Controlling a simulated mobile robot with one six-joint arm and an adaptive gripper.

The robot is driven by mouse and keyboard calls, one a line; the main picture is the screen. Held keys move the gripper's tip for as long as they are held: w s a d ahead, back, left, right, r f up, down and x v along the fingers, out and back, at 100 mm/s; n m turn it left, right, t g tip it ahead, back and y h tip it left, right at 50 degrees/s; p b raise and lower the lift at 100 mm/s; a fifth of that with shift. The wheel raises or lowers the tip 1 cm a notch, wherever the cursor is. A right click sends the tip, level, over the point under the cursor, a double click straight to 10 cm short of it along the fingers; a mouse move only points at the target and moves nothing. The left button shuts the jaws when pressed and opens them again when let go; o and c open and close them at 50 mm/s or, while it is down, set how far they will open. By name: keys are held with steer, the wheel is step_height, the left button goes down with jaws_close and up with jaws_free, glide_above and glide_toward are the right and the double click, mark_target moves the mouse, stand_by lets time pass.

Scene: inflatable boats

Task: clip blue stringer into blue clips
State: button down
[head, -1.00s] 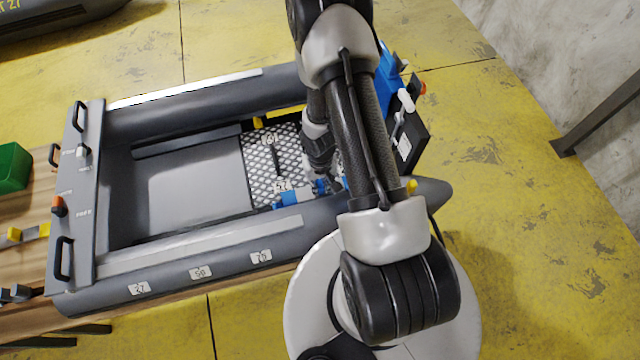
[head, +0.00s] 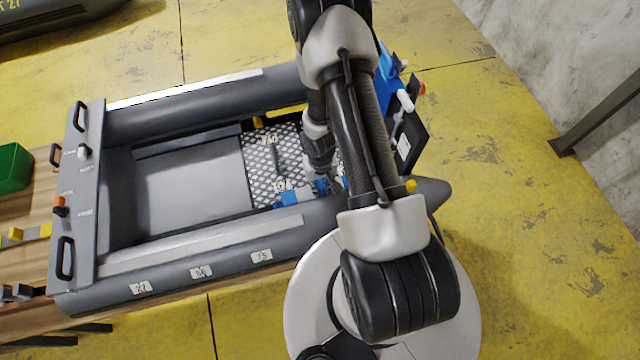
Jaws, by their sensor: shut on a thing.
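The blue stringer (head: 288,199) shows as a short blue and grey stretch low inside the grey inflatable boat (head: 140,262), along the near edge of the metal tread floor (head: 262,160). My gripper (head: 325,184) is at its right end, low in the boat by the near tube, and is shut on it. My arm hides the fingertips in part and the right end of the stringer. I cannot make out the blue clips apart from the stringer, nor whether the stringer sits in any clip.
A yellow stringer (head: 288,111) lies along the far tube. The grey transom board (head: 82,190) with black handles closes the left end. A blue object (head: 392,90) and a black box (head: 408,145) stand at the right end. A green bin (head: 12,168) is far left.

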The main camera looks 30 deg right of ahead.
mark_target(320, 190)
steer(key=shift+f+b, duration=1.5)
steer(key=shift+f, duration=0.1)
stand_by(0.3)
steer(key=c, duration=1.5)
jaws_free()
